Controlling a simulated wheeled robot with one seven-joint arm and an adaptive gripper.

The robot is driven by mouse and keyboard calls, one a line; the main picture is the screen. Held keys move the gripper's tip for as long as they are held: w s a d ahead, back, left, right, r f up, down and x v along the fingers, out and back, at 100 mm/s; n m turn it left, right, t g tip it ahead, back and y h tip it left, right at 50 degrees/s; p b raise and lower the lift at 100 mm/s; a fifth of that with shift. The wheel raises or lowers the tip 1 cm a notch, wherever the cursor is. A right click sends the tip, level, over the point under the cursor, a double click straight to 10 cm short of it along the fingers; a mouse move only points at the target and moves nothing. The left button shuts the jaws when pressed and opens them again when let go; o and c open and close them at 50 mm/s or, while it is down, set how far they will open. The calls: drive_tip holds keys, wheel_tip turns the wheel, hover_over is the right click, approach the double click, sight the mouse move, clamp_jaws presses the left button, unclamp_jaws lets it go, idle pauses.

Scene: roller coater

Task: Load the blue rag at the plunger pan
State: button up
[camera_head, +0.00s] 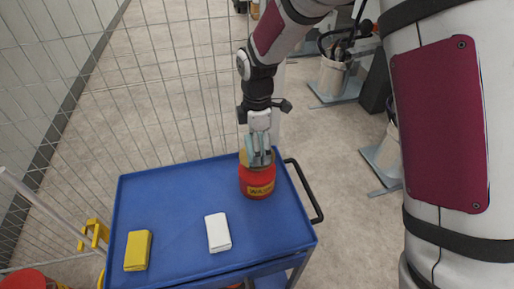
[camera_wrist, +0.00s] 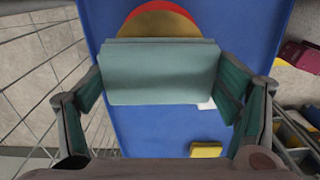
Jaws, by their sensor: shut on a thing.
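My gripper (camera_head: 260,148) is shut on the blue rag, a flat grey-teal slab (camera_wrist: 160,80) spanning the space between the fingers in the wrist view. In the head view the rag is hard to tell from the fingers. The gripper points down, right over the plunger pan (camera_head: 257,182), a red can with a brass-coloured top and a yellow label, near the right side of the blue cart top. In the wrist view the pan's red and yellow top (camera_wrist: 160,20) shows beyond the rag, which partly hides it. I cannot tell whether the rag touches the pan.
A white rag (camera_head: 217,232) and a yellow rag (camera_head: 138,251) lie on the blue cart (camera_head: 180,190). The cart has a black handle (camera_head: 306,190) at the right. A wire mesh fence (camera_head: 150,80) stands behind and left. The cart's back left is clear.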

drive_tip(key=shift+r+p, duration=0.6)
drive_tip(key=shift+r, duration=1.75)
drive_tip(key=shift+d, duration=0.1)
